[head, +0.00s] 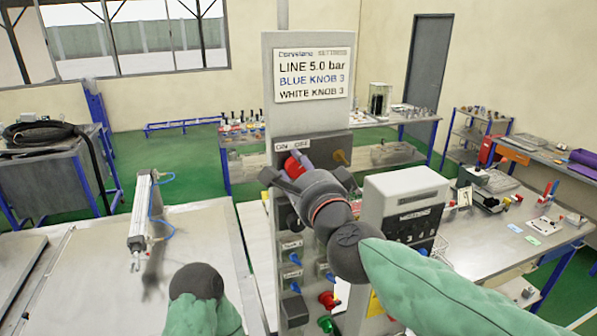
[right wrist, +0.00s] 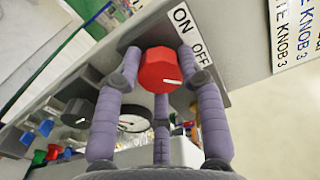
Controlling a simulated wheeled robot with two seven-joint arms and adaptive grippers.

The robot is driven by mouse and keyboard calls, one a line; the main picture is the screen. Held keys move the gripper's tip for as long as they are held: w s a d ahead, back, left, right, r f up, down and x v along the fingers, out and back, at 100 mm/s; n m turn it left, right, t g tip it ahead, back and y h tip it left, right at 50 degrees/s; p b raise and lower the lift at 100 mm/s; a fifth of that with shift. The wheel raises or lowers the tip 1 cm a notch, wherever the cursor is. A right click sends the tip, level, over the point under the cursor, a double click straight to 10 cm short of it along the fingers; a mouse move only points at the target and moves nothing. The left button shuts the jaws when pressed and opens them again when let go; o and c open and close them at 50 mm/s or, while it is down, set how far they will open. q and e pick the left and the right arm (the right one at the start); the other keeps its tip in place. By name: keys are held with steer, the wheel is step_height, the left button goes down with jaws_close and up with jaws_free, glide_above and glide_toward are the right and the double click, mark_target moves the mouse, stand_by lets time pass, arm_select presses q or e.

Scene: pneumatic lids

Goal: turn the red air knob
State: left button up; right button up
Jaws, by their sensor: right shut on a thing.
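The red air knob (right wrist: 160,70) sits on the grey panel under the ON and OFF label (right wrist: 190,35), with a white pointer line on its face. In the head view the knob (head: 294,167) shows in part behind my right gripper. My right gripper (right wrist: 160,82) has its purple-grey fingers around the knob and is shut on it. The label (head: 294,145) also shows in the head view above the knob. My left arm shows at the bottom of the head view as a dark joint and green sleeve; its gripper is out of view.
A sign (head: 313,75) reads LINE 5.0 bar, BLUE KNOB 3, WHITE KNOB 3. A black knob (right wrist: 77,112) and a gauge (right wrist: 133,122) are close to my right fingers. Blue valves (head: 295,259) sit lower on the panel.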

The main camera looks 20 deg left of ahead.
steer(key=o, duration=1.1)
steer(key=shift+o, duration=0.2)
steer(key=v, duration=1.2)
steer(key=shift+f, duration=0.1)
